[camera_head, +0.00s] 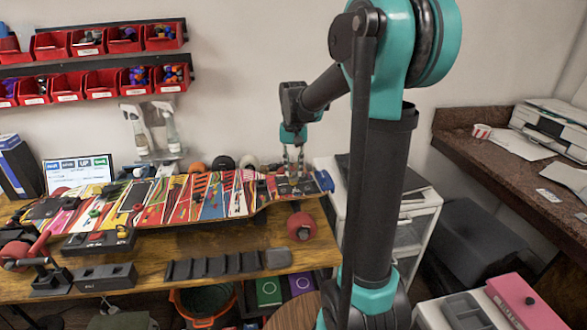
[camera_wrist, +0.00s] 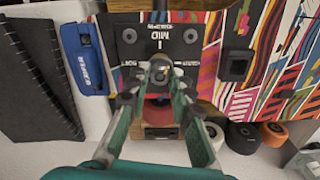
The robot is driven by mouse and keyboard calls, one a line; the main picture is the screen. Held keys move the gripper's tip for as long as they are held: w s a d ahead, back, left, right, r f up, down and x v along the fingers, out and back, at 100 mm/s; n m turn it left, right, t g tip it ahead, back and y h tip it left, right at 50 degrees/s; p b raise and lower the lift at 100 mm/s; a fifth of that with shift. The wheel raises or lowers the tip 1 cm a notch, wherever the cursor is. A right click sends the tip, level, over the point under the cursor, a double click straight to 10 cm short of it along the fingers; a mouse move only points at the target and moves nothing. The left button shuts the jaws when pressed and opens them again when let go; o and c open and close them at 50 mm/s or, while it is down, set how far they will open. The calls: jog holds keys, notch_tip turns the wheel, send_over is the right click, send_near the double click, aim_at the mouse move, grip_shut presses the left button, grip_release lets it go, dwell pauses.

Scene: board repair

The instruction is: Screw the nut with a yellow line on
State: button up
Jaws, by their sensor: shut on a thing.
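My gripper (camera_head: 293,163) points down at the right end of a long board with a bright striped pattern (camera_head: 213,197). In the wrist view my gripper (camera_wrist: 160,78) is shut on a small grey round piece, which looks like the nut (camera_wrist: 161,68). A faint yellowish spot shows on it, but I cannot make out a clear line. The nut is over the middle of a black plate (camera_wrist: 132,36) marked "MID" on the board. I cannot tell whether it touches a bolt, because the fingers hide what is beneath.
A blue case (camera_wrist: 84,60) is beside the plate. Red bins (camera_head: 68,86) hang on the wall. Spray bottles (camera_head: 136,128) and a tablet (camera_head: 78,172) stand behind the board. A black slotted rack (camera_head: 228,264) lies on the wooden bench (camera_head: 180,246). A white cabinet (camera_head: 424,208) stands right.

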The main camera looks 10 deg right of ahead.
jog(key=m, duration=0.5)
jog(key=shift+m, duration=0.4)
jog(key=m, duration=0.5)
jog(key=shift+m, duration=0.4)
jog(key=o, duration=1)
jog(key=shift+c, duration=1)
